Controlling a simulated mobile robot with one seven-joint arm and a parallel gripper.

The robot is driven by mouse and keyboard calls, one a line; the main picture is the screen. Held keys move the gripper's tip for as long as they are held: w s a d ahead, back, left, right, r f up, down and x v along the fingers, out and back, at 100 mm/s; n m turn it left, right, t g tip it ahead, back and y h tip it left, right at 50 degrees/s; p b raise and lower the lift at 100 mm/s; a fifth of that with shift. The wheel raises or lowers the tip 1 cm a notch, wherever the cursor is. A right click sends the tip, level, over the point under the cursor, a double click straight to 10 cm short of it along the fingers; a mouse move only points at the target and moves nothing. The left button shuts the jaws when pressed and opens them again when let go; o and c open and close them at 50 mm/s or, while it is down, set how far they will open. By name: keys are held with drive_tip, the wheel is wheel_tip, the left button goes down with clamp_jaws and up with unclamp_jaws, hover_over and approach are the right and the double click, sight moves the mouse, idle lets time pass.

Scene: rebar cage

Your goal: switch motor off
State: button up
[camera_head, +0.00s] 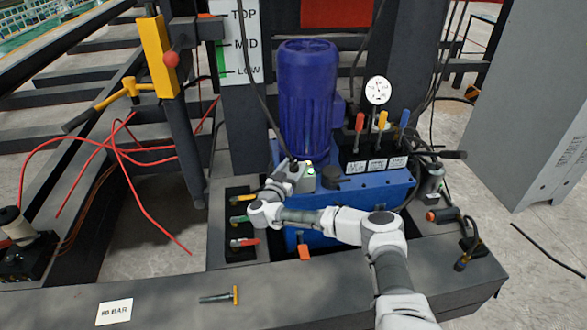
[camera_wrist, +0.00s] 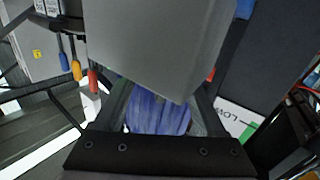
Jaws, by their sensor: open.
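The motor (camera_head: 307,95) is a tall blue ribbed cylinder standing upright on a blue power unit. My gripper (camera_head: 297,172) is low in front of the motor's base, partly hidden by my own wrist. A small grey part with a green and white spot (camera_head: 310,170) shows right beside it; I cannot tell whether they touch. In the wrist view my gripper (camera_wrist: 160,108) is open, its two dark fingers apart, with the blue motor (camera_wrist: 155,115) showing between them. A large grey box (camera_wrist: 160,45) covers the fingertips there. No switch is clearly readable.
Red, yellow and blue levers (camera_head: 382,122) stand right of the motor below a round gauge (camera_head: 378,91); they also show in the wrist view (camera_wrist: 76,68). Several small coloured handles (camera_head: 243,220) sit left of my arm. A grey cabinet (camera_head: 535,100) stands at right.

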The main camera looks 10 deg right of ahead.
clamp_jaws()
